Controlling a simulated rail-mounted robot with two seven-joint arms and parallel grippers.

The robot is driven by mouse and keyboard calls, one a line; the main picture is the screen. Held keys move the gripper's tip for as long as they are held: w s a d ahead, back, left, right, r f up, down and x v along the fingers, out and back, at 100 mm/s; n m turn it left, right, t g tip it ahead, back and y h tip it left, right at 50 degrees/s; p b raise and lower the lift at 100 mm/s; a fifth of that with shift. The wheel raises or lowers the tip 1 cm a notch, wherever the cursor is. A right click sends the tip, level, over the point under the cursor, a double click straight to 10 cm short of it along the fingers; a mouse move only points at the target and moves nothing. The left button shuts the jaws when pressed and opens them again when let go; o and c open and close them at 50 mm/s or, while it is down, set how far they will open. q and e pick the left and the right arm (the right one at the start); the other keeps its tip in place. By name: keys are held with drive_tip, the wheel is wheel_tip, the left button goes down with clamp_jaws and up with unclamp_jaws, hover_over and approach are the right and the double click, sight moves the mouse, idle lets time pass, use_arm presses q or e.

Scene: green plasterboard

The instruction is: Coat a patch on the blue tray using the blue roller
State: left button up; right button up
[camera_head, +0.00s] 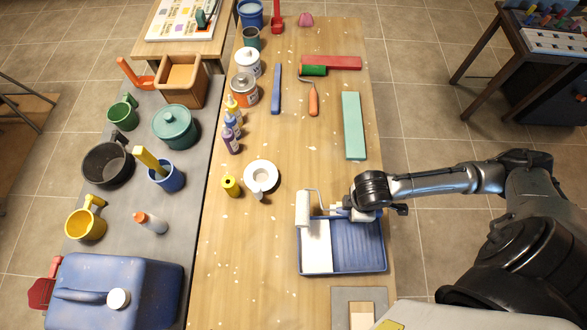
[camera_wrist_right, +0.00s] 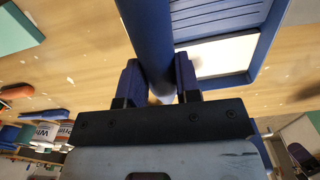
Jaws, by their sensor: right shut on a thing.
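The blue tray (camera_head: 352,270) lies at the near right of the wooden table, with white paint in its left part and a ridged blue slope on the right. Its ridged part also shows in the right wrist view (camera_wrist_right: 215,25). The blue roller has a white sleeve (camera_head: 304,211) over the tray's upper left; I cannot tell if it touches the paint. My right gripper (camera_head: 346,209) is above the tray's far edge, shut on the roller's blue handle (camera_wrist_right: 147,30), which shows between its fingers (camera_wrist_right: 158,82). My left gripper is not in view.
Another roller with a green sleeve and orange handle (camera_head: 313,100) lies farther back. A teal board (camera_head: 354,125) lies beyond the tray. A white pot (camera_head: 261,175) stands to the left. A grey board (camera_head: 341,306) lies close in front. Table left of the tray is clear.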

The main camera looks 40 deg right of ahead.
hover_over(342, 187)
wheel_tip(342, 187, down, 7)
drive_tip(key=shift+a+b, duration=0.15)
drive_tip(key=shift+b, duration=0.2)
drive_tip(key=shift+f+p, duration=0.5)
drive_tip(key=shift+f, duration=1.45)
drive_tip(key=o, duration=1)
